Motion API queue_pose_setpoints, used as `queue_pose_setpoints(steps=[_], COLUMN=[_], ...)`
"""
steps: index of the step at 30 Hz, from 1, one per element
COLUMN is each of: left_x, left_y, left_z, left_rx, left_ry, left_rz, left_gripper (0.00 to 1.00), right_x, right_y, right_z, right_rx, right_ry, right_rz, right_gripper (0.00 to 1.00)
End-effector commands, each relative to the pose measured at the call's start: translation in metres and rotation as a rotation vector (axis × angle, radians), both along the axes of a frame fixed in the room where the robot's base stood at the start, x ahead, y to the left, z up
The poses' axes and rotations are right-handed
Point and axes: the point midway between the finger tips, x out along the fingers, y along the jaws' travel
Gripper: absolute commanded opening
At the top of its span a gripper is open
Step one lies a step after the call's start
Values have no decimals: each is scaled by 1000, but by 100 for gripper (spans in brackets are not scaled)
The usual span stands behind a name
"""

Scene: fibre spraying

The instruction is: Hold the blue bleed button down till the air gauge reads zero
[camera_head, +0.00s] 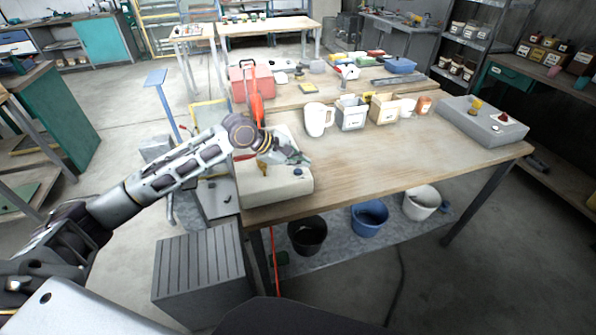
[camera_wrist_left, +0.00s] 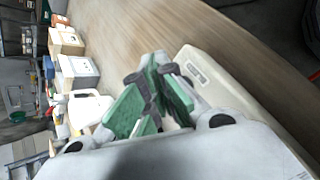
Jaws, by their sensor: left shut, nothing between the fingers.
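A cream box (camera_head: 275,187) stands at the left front corner of the wooden table (camera_head: 400,155). A small dark blue button (camera_head: 298,171) shows on its top near the right end. My left gripper (camera_head: 301,159) is over the box, shut and empty, with its fingertips just behind the button; I cannot tell whether they touch anything. In the left wrist view, the green-padded fingers of my left gripper (camera_wrist_left: 160,85) are beside the cream box (camera_wrist_left: 225,90), and the button is hidden. No gauge face can be made out. My right gripper is not in view.
A grey box (camera_head: 470,122) with yellow and red knobs is at the right. An orange upright object (camera_head: 257,97) is behind my wrist. The table's middle is clear.

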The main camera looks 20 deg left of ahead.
Motion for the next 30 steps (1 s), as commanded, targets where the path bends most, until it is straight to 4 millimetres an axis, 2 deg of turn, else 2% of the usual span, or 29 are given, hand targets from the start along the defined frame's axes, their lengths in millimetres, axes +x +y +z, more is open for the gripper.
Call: queue_pose_setpoints(steps=[14,30], left_x=[0,0], left_y=[0,0], left_z=[-2,-1], left_rx=[0,1], left_ry=[0,0], left_rz=[0,1], left_gripper=[0,0], right_x=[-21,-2], right_y=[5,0], right_z=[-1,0], right_rx=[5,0], right_ry=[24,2], right_rz=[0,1], right_gripper=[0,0])
